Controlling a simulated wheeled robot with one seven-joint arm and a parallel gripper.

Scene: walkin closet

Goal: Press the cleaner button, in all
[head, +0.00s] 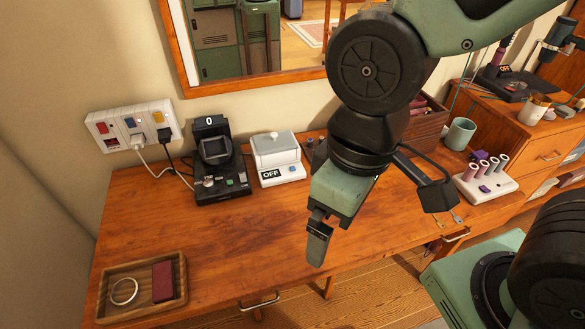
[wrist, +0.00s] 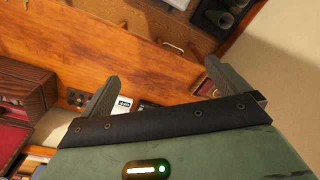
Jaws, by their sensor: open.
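The white cleaner (head: 275,152) stands on the wooden desk near the wall, with a lidded top and a knob. Part of a white unit, seemingly the cleaner, shows between the fingers in the wrist view (wrist: 122,104). My gripper (head: 318,238) hangs above the desk, in front and to the right of the cleaner, apart from it. Its two fingers are spread and empty in the wrist view (wrist: 163,88).
A black device (head: 219,165) showing 0 stands left of the cleaner. A power strip (head: 132,125) with plugs is on the wall. A wooden tray (head: 107,302) holds a ring and a dark red box. A cup (head: 460,133) stands right. The desk's front middle is clear.

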